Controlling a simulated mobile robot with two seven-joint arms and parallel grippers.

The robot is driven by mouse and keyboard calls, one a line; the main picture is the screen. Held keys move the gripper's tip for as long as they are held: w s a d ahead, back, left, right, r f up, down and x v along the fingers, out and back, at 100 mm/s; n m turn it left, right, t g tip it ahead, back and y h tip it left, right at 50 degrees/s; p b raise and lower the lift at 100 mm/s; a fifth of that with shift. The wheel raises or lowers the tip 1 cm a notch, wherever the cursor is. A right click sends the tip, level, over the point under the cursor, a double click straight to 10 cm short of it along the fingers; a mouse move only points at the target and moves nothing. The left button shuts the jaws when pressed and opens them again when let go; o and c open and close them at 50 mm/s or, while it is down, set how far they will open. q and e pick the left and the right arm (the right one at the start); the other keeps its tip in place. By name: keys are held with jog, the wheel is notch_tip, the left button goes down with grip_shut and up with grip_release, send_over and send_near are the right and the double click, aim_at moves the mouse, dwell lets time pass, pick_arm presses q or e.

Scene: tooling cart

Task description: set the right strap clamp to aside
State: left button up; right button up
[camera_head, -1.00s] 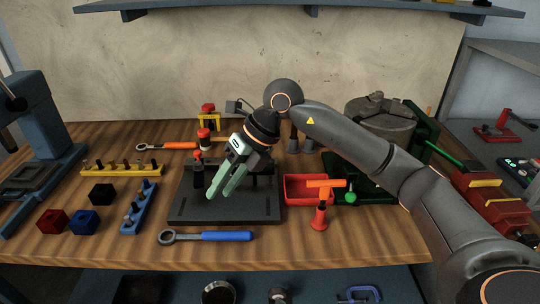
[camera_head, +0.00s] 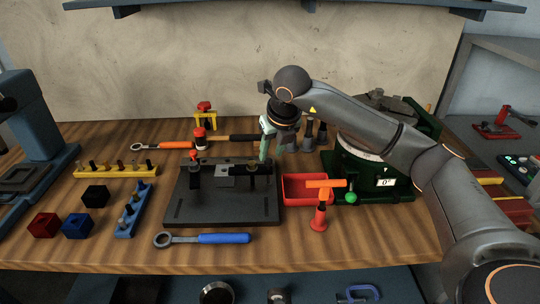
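The right strap clamp (camera_head: 260,170) is a dark clamp on the right half of the black fixture plate (camera_head: 215,214). The left strap clamp (camera_head: 194,172), with a red knob, stands on the left half of the plate. A small grey block (camera_head: 225,170) sits between them. My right gripper (camera_head: 267,158) points down with its pale green fingers at the right strap clamp, just above or behind it. The fingers are seen nearly edge-on, so I cannot tell how far apart they are or whether they touch the clamp. My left gripper is not in view.
A red bin (camera_head: 307,190) and an orange-handled toggle clamp (camera_head: 320,205) stand right of the plate. A blue-handled wrench (camera_head: 205,239) lies in front. A green rotary table (camera_head: 360,180) is at the right. Bare wood shows at the front right.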

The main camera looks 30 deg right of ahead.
aim_at(251, 172)
jog(key=shift+x, duration=1.4)
jog(key=shift+c, duration=0.2)
grip_shut()
